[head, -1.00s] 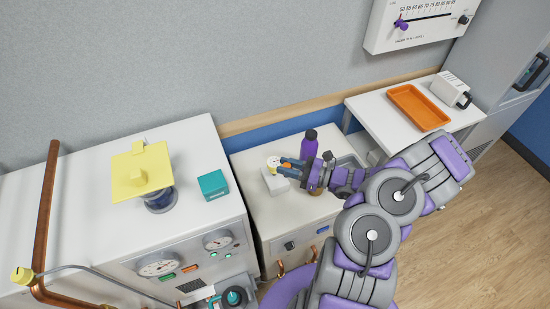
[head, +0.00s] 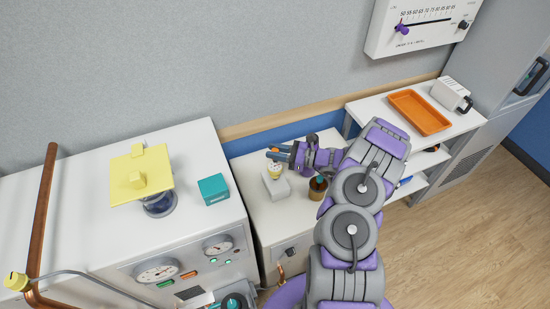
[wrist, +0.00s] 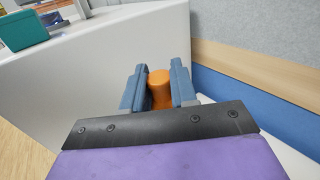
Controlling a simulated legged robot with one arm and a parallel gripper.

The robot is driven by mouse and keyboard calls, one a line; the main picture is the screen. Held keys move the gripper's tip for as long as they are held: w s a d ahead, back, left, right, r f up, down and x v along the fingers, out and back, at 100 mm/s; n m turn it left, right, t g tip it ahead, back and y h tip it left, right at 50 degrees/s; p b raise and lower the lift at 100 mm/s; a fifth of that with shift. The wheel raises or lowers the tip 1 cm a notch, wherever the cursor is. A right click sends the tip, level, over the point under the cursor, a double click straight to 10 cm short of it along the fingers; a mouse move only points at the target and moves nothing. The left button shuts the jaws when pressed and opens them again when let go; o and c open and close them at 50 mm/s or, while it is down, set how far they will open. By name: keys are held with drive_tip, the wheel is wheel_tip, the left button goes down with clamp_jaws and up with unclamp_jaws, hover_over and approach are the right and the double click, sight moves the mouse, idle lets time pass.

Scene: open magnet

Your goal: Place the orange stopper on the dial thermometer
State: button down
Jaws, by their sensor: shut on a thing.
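The orange stopper (wrist: 159,88) is between the two blue fingers of my gripper (wrist: 159,72) in the wrist view. In the head view my gripper (head: 276,153) is shut on it, and only a small orange bit shows at the fingertips. The dial thermometer (head: 274,169), with a small round pale face, stands upright on a white block (head: 277,187) on the lower counter. My fingertips appear just above or behind its top. I cannot tell whether the stopper touches it. The thermometer is not visible in the wrist view.
A brown bottle (head: 318,187) stands right of the white block. The taller white cabinet (head: 90,180) on the left carries a teal box (head: 213,189) and a yellow-topped item (head: 141,178). An orange tray (head: 419,112) lies on the right shelf.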

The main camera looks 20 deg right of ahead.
drive_tip(key=shift+w+a, duration=0.1)
drive_tip(key=shift+w, duration=0.15)
drive_tip(key=shift+f, duration=0.2)
wheel_tip(320, 180, down, 3)
drive_tip(key=shift+w+f+b, duration=0.1)
drive_tip(key=shift+f+b, duration=0.05)
drive_tip(key=shift+b, duration=0.2)
drive_tip(key=c, duration=0.9)
unclamp_jaws()
